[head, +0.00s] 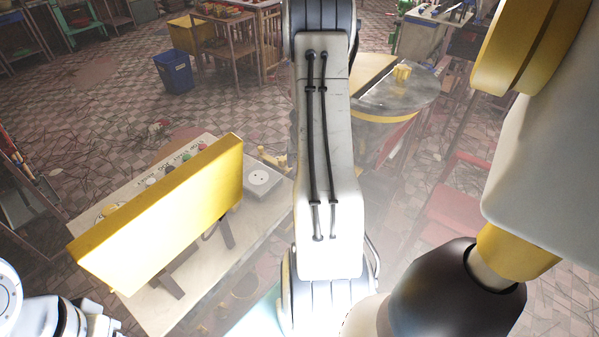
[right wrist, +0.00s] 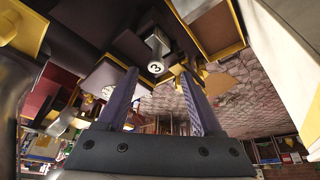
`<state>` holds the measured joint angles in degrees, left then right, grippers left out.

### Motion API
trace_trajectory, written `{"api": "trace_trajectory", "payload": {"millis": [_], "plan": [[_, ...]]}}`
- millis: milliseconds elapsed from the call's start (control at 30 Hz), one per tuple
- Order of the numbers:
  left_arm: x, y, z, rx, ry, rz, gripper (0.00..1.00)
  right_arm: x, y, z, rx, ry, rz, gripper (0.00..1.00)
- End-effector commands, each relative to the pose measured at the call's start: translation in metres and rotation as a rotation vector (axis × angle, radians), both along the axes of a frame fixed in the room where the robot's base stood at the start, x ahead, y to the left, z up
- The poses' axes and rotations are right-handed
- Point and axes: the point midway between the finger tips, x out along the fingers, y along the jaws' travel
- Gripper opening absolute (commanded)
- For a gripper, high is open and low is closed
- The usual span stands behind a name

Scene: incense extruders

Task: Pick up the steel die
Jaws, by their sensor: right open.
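In the right wrist view, a small pale metallic cylinder (right wrist: 157,46) with a round white end marked "3" shows between and beyond the fingertips; it may be the steel die, but I cannot be sure. My right gripper (right wrist: 160,74) is open, its two dark purple-grey fingers apart, with nothing held between them. The fingers seem not to touch the cylinder. In the head view my arm links cover the middle and right, and neither gripper's fingers show. I cannot make out the die there.
A pale table (head: 190,300) at lower left carries a large tilted yellow panel (head: 165,215) and a white square piece with a disc (head: 262,182). A round metal-topped table (head: 405,98) stands behind my arm. A blue bin (head: 174,72) stands on the tiled floor.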

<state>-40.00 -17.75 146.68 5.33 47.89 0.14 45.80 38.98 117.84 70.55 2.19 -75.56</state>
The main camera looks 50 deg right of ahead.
Motion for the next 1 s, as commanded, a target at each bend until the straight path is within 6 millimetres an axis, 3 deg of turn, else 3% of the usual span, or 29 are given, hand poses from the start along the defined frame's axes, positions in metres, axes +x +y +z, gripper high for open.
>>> {"api": "trace_trajectory", "payload": {"millis": [433, 767, 933, 1000], "plan": [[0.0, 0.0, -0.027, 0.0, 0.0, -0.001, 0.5, 0.014, -0.016, -0.054, 0.001, 0.0, 0.001, 0.68], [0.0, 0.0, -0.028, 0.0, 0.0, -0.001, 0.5, 0.017, -0.017, -0.057, -0.001, 0.0, 0.004, 0.68], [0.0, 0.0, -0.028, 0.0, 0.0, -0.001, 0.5, 0.017, -0.016, -0.057, 0.0, -0.001, 0.004, 0.03], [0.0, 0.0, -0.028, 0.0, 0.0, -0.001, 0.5, 0.017, -0.016, -0.057, -0.001, -0.001, 0.005, 0.0]]}}
